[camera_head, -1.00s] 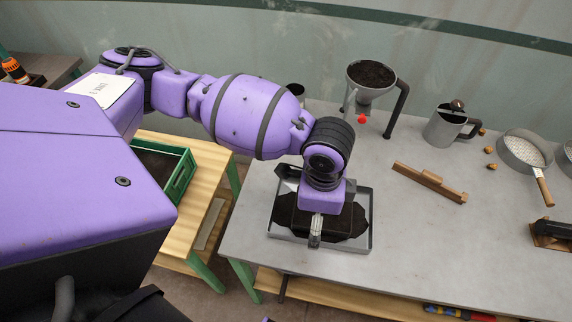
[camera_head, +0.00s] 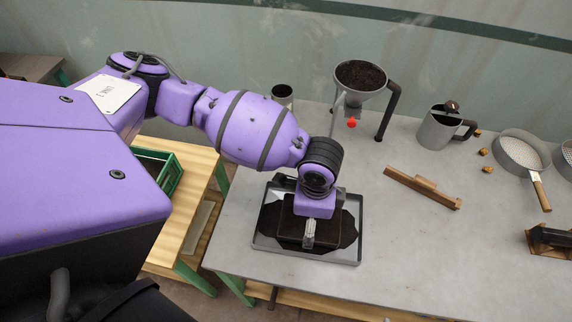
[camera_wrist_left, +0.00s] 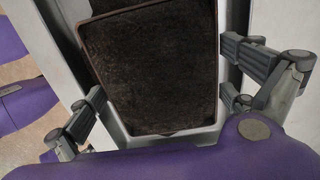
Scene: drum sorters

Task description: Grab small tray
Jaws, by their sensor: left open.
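A small dark brown tray filled with soil (camera_head: 285,230) lies inside a larger grey metal tray (camera_head: 257,238) near the left end of the table. My left gripper (camera_head: 310,236) points down over the small tray and partly hides it. In the left wrist view the small tray (camera_wrist_left: 160,70) sits between the spread fingers of my left gripper (camera_wrist_left: 163,85). The fingers stand apart on either side of it; I cannot tell whether they touch it. My right gripper is out of view.
A soil-filled funnel on a stand (camera_head: 360,75), a grey cup (camera_head: 282,94) and a metal jug (camera_head: 437,128) stand at the back. A wooden piece (camera_head: 422,187) and a sieve (camera_head: 522,155) lie to the right. A green crate (camera_head: 165,172) is left.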

